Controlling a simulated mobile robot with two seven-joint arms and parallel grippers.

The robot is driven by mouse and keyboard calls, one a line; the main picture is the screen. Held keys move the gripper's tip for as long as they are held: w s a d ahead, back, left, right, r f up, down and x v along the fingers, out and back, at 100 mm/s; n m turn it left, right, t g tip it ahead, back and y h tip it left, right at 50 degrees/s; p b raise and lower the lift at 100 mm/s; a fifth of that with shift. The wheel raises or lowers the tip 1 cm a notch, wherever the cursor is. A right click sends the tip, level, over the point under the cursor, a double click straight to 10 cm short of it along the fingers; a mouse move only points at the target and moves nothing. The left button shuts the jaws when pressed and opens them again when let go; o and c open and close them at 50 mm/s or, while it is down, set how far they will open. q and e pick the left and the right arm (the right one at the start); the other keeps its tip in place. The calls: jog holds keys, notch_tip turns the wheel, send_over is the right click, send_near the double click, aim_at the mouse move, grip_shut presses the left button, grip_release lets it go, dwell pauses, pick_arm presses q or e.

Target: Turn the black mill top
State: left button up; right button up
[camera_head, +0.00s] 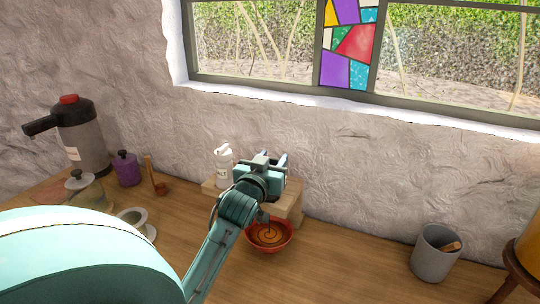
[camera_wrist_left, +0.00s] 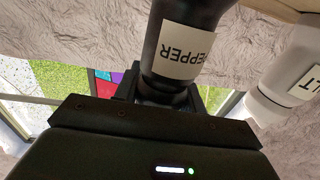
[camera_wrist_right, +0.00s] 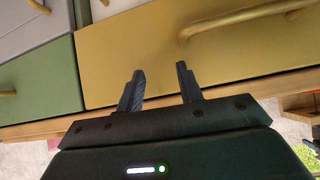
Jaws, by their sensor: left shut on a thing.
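The black mill (camera_wrist_left: 180,55) has a white label reading PEPPER and shows upside down in the left wrist view. My left gripper (camera_wrist_left: 160,95) is shut around its top end, which the gripper body partly hides. In the head view my left gripper (camera_head: 271,162) is over the wooden block shelf and hides the black mill. A white mill (camera_head: 223,166) stands just left of it on the shelf; it also shows in the left wrist view (camera_wrist_left: 290,75). My right gripper (camera_wrist_right: 161,75) is open and empty, in front of a yellow drawer front.
The wooden shelf (camera_head: 293,209) stands against the wall. A red bowl (camera_head: 269,236) sits in front of it. A grey cup (camera_head: 434,256) is at the right, a purple jar (camera_head: 126,170) and a dark dispenser (camera_head: 82,140) at the left. The counter between bowl and cup is clear.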

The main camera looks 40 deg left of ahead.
pick_arm(q)
jog(key=m+h, duration=0.2)
jog(key=m+t+h, duration=0.1)
jog(key=h, duration=0.2)
jog(key=m+h, duration=0.2)
jog(key=h, duration=0.1)
jog(key=shift+d+f+m+b, duration=0.1)
jog(key=shift+d+m+b, duration=0.2)
jog(key=shift+d, duration=0.05)
jog(key=shift+d+m+h+b, duration=0.1)
jog(key=shift+m+h+b, duration=0.4)
jog(key=shift+h, duration=0.6)
jog(key=shift+d+m+h+b, duration=0.15)
jog(key=shift+m+h, duration=0.55)
jog(key=shift+h, duration=0.4)
jog(key=shift+m+g+h, duration=0.3)
jog(key=shift+g+h, duration=0.1)
jog(key=shift+d+h, duration=0.1)
jog(key=shift+h, duration=0.2)
jog(key=o, duration=1)
jog(key=shift+c, duration=0.2)
jog(key=shift+s, duration=0.15)
